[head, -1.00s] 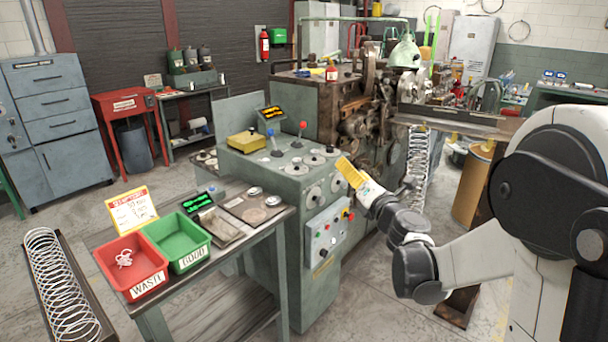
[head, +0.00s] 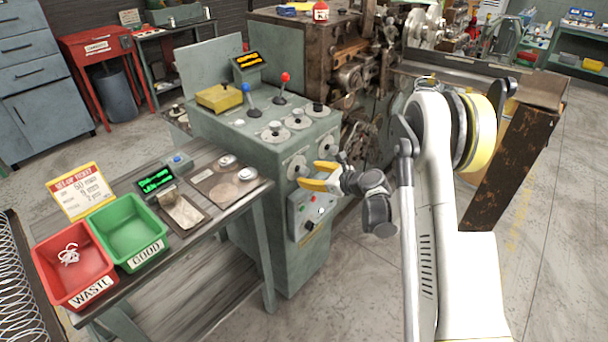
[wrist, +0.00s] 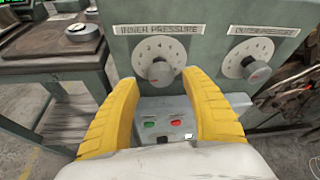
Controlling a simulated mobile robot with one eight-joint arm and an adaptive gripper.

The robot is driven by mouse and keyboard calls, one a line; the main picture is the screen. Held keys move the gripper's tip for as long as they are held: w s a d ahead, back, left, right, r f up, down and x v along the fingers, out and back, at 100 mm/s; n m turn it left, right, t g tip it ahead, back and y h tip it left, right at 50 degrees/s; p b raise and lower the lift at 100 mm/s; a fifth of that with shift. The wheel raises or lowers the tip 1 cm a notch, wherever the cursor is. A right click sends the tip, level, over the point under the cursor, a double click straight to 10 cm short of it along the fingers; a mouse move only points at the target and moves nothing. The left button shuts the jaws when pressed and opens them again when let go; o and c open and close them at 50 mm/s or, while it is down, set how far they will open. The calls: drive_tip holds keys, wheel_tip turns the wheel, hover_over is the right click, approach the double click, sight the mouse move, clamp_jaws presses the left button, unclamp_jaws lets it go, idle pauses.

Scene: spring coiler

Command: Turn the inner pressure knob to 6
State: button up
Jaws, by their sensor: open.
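The inner pressure knob (wrist: 160,72) is a grey round knob on a pale numbered dial (wrist: 146,50), under an "INNER PRESSURE" label. In the head view its dial (head: 296,167) is the left one on the front of the green-grey cabinet. My gripper (wrist: 160,80) has yellow fingers, open and empty. In the wrist view the knob shows between the fingertips, seemingly just beyond them; I see no contact. The knob's exact setting is too small to read. In the head view my gripper (head: 310,176) is close to the front of the cabinet, by this dial.
The outer pressure knob (wrist: 257,70) is to the right on the same panel. A control box (wrist: 165,120) with green and red buttons juts out below the dials. A workbench (wrist: 50,65) stands to the left. Levers (head: 283,85) rise from the cabinet top.

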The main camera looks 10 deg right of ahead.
sight(306, 173)
drive_tip(key=shift+b+x, duration=0.3)
drive_tip(key=shift+x, duration=1.5)
drive_tip(key=shift+r, duration=0.1)
drive_tip(key=c, duration=1.2)
